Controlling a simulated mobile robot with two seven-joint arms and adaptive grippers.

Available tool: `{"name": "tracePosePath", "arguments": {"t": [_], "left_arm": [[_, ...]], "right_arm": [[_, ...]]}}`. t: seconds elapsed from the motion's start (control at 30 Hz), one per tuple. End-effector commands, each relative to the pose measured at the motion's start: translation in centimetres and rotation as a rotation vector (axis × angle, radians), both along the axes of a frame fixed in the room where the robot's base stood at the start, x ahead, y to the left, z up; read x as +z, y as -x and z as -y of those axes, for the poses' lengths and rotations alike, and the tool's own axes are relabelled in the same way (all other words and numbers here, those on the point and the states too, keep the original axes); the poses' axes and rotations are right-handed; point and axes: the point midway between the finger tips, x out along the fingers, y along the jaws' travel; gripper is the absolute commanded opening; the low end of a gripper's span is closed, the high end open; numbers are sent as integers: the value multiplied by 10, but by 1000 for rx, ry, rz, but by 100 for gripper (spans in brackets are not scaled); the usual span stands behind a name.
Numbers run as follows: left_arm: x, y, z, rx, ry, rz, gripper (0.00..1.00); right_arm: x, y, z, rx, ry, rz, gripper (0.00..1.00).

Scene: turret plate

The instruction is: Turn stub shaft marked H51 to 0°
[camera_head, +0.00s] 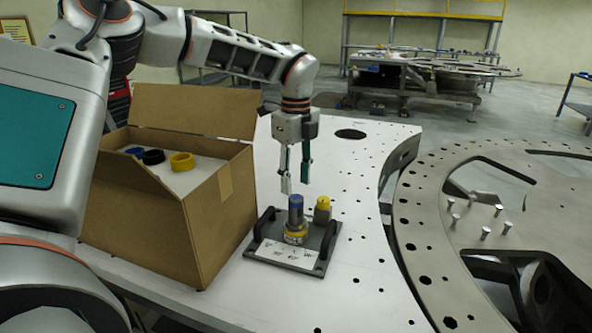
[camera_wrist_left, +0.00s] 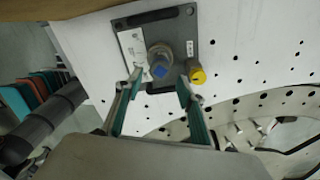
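The stub shaft (camera_head: 296,211) stands upright with a blue top and a yellow and silver collar at its base, on a dark plate with two handles (camera_head: 322,264). The plate has a white label strip, too small to read for H51. A shorter yellow-capped post (camera_head: 322,209) stands beside the shaft. My left gripper (camera_head: 295,188) points down just above the shaft, its fingers apart and empty. In the left wrist view the blue shaft top (camera_wrist_left: 160,70) shows between the open fingertips (camera_wrist_left: 160,75), and the yellow cap (camera_wrist_left: 198,77) lies near the right finger. My right gripper is not in view.
An open cardboard box (camera_head: 190,236) with yellow, black and blue rings stands left of the plate. The pale table (camera_head: 362,225) has small holes and is clear right of the plate. A large round metal ring (camera_head: 425,235) lies beyond its right edge.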

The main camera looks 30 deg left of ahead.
Motion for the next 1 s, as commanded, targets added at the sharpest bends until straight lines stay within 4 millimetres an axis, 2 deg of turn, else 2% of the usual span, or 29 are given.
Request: {"name": "tracePosePath", "arguments": {"t": [0.23, 0.4, 0.5, 1.0], "left_arm": [[-26, 0, 0, 0, 1, 0, 39], [-40, 0, 0, 0, 1, 1, 39], [-45, 0, 0, 0, 1, 1, 39], [-50, 0, 0, 0, 1, 1, 39]], "right_arm": [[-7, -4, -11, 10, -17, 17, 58], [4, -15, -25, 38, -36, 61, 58], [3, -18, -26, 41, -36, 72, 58], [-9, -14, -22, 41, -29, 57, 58]]}}
